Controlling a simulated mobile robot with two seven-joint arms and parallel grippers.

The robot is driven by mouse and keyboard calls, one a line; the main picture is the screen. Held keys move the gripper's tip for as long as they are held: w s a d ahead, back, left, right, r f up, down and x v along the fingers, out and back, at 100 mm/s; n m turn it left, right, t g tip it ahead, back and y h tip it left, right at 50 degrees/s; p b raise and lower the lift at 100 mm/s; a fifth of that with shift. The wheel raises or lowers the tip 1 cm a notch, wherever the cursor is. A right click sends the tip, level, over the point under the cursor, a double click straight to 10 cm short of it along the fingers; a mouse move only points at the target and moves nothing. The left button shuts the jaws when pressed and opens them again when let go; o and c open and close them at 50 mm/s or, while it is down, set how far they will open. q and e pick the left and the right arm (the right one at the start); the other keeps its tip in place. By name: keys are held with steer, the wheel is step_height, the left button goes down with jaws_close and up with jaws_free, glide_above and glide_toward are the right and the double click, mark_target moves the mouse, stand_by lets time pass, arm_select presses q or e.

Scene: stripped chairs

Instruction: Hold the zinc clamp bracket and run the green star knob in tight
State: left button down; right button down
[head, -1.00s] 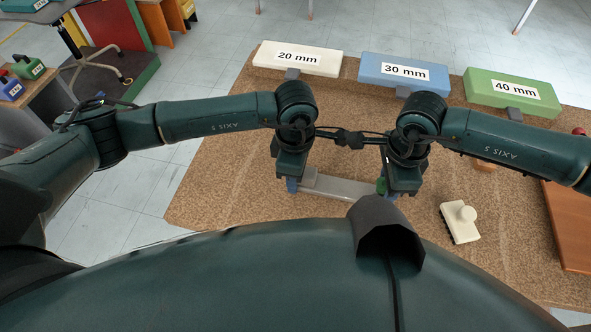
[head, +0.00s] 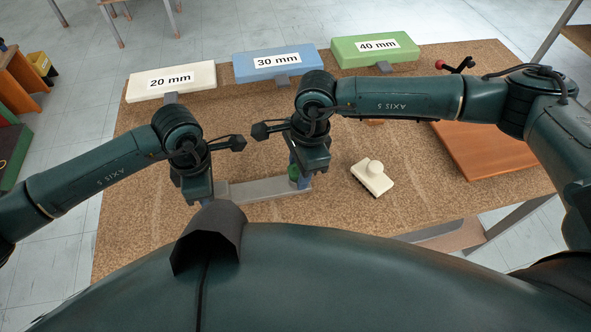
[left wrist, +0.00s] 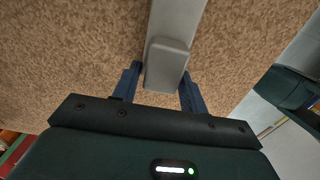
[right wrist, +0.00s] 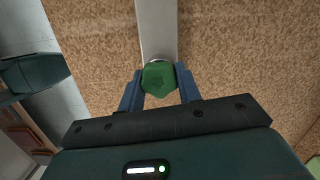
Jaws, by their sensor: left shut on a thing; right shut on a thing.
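The zinc clamp bracket (head: 258,188), a flat grey bar, lies level over the cork-coloured bench top. My left gripper (left wrist: 160,88) is shut on its left end block; in the left wrist view the bracket (left wrist: 176,20) runs away from the blue fingers. The green star knob (right wrist: 159,78) sits at the bracket's right end, and my right gripper (right wrist: 158,90) is shut on it, one finger on each side. In the head view the knob (head: 294,172) is partly hidden by my right gripper. How far the knob is screwed in cannot be seen.
White 20 mm (head: 170,97), blue 30 mm (head: 275,75) and green 40 mm (head: 375,60) blocks line the bench's (head: 420,205) far edge. A cream brush-like tool (head: 372,180) lies right of the knob. A brown board (head: 490,150) and a red-balled lever (head: 455,66) are further right.

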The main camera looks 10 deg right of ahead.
steer(key=shift+s+a, duration=0.1)
steer(key=m, duration=0.6)
steer(key=shift+s+t, duration=0.1)
steer(key=shift+t, duration=0.3)
steer(key=c, duration=0.9)
jaws_free()
steer(key=shift+m, duration=0.4)
step_height(320, 180, up, 12)
steer(key=d, duration=0.1)
steer(key=shift+s+d, duration=0.25)
steer(key=shift+s, duration=0.05)
